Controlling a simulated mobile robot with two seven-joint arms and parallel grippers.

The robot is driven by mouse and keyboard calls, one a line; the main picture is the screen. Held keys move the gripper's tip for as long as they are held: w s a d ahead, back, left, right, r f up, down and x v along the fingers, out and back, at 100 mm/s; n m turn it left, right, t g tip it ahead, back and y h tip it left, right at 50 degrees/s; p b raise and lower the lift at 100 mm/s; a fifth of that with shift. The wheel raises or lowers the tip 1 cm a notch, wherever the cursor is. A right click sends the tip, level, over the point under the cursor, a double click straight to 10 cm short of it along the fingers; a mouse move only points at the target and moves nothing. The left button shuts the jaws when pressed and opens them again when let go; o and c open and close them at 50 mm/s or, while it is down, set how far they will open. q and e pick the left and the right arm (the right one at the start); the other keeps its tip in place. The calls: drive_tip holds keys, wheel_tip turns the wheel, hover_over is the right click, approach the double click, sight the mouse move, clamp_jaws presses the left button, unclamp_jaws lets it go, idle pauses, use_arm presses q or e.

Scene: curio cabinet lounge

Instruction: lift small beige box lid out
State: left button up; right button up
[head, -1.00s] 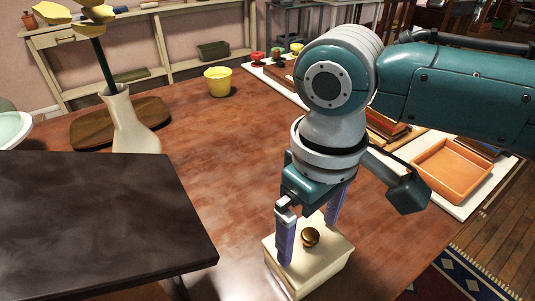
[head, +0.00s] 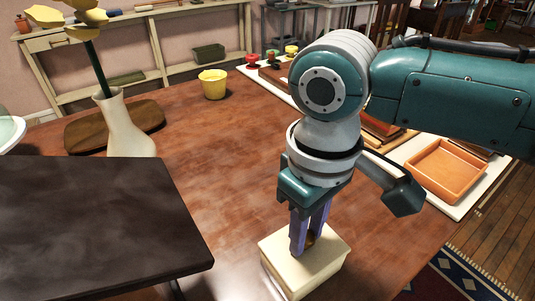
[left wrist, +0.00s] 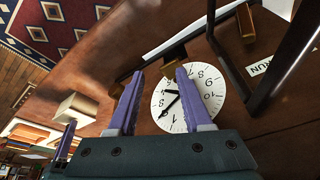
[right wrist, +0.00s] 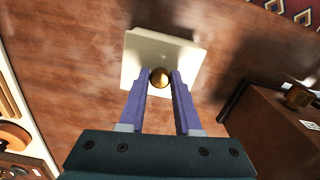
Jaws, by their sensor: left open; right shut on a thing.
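The small beige box (head: 318,284) stands on the brown table near its front edge, with its pale lid (head: 285,246) on top. A round brass knob (right wrist: 159,78) sits on the lid. My right gripper (head: 306,246) points down over the lid, its purple fingers closed on the two sides of the knob. The lid appears seated on the box; the fingers partly hide the knob in the head view. The box also shows in the left wrist view (left wrist: 78,107). My left gripper (left wrist: 158,82) is open and empty, in front of a white clock face (left wrist: 190,100).
A dark flat panel (head: 95,220) covers the front left. A white vase (head: 127,125) and a yellow pot (head: 213,84) stand farther back. An orange tray (head: 445,170) lies at the right. The table's middle is clear.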

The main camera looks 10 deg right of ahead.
clamp_jaws()
drive_tip(key=shift+r+p, duration=0.8)
drive_tip(key=shift+p, duration=0.25)
idle(0.4)
wheel_tip(320, 180, up, 3)
drive_tip(key=p, duration=0.4)
drive_tip(key=shift+r, duration=0.2)
drive_tip(key=shift+f, duration=0.1)
